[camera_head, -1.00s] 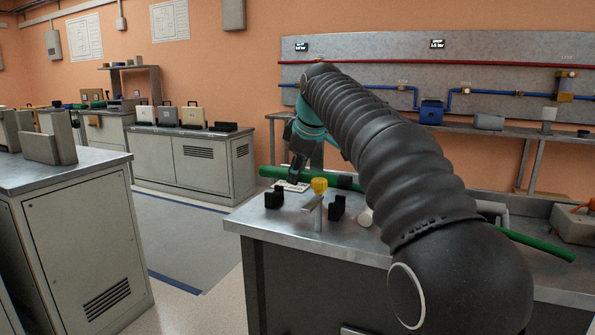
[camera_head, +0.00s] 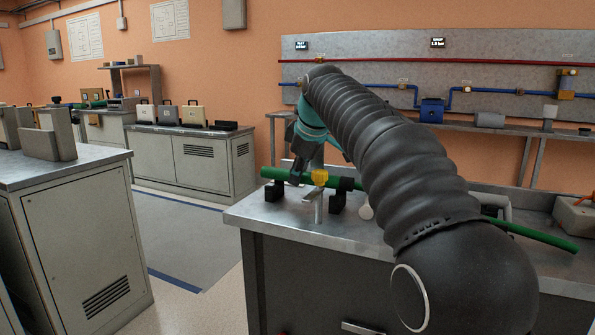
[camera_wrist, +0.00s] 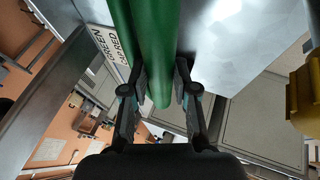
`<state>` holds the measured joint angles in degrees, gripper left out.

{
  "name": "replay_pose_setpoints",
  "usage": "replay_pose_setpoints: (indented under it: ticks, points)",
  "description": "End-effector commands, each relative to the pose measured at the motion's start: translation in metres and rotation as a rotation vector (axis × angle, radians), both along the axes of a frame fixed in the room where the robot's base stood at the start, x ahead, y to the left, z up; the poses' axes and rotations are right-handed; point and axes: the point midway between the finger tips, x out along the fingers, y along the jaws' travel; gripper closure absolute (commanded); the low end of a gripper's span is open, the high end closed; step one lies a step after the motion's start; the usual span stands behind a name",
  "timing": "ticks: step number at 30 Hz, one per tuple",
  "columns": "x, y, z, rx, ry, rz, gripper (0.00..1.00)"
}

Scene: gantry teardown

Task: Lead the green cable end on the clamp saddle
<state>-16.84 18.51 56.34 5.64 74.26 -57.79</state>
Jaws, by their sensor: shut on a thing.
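The green cable (camera_head: 284,174) runs across the bench top and reappears right of my arm. Its free end is at the left. My gripper (camera_head: 299,172) is shut around the cable near that end; the wrist view (camera_wrist: 160,85) shows a finger on each side of the green end (camera_wrist: 161,98). The clamp saddle has a left black block (camera_head: 275,194), a right black block (camera_head: 338,201) and a yellow knob (camera_head: 320,178) on a metal post between them. The cable passes at the height of the block tops; I cannot tell whether it rests in them.
The metal bench top (camera_head: 262,217) has bare room in front of the blocks. A printed label (camera_wrist: 104,50) lies near the cable in the wrist view. A white round thing (camera_head: 365,210) stands right of the blocks. My arm hides much of the bench.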

Motion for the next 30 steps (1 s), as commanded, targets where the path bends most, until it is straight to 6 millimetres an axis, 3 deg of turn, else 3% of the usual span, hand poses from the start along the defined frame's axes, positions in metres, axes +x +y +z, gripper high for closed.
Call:
replay_pose_setpoints:
  ticks: [30]
  points:
    - [0.0,0.0,-0.012,0.001,-0.001,0.0,1.0]
